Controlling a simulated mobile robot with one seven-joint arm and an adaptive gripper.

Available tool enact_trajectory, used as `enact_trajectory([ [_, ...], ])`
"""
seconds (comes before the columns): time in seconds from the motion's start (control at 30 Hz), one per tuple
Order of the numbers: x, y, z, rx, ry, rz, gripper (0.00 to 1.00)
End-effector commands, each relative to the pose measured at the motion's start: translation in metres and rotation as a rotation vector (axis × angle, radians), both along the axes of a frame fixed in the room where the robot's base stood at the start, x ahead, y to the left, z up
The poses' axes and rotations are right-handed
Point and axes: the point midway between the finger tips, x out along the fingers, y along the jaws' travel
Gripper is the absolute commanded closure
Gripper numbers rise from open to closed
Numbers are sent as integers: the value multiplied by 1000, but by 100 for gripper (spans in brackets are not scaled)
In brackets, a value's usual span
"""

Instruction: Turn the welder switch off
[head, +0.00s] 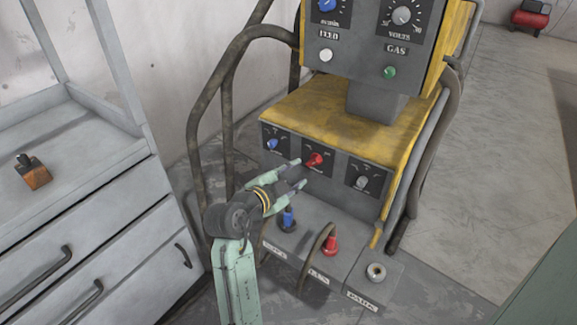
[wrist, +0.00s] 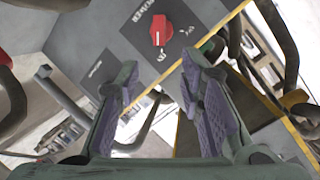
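The welder (head: 345,115) is a yellow and grey machine. Its lower front panel carries a red rotary switch (head: 314,160) between a blue knob (head: 271,144) and a grey knob (head: 361,183). In the wrist view the red switch (wrist: 161,30) is at the top centre, its white mark pointing down in the picture; the lettering around it is too small to read surely. My gripper (head: 300,174) is open and empty in front of the red switch. In the wrist view its fingers (wrist: 160,80) are spread, with the switch beyond their tips; contact is not visible.
Below the panel, a ledge holds a blue plug (head: 288,220), a red plug (head: 330,244) with a cable and a bare socket (head: 376,271). Bent pipes (head: 228,100) flank the machine. A grey drawer cabinet (head: 80,220) stands left. Open floor (head: 500,150) lies right.

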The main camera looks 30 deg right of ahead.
Motion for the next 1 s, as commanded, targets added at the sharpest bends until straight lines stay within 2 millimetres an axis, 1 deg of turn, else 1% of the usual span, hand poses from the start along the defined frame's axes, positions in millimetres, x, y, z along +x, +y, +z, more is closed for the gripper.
enact_trajectory([
  [0.07,0,-8,-3,4,1,-10,65],
  [0.17,6,-19,-7,3,2,-9,65],
  [0.4,24,-60,-19,2,0,-5,65],
  [0.6,35,-85,-27,2,0,-3,65],
  [0.77,39,-93,-29,1,0,-1,65],
  [1.0,40,-94,-29,0,-1,0,65],
])
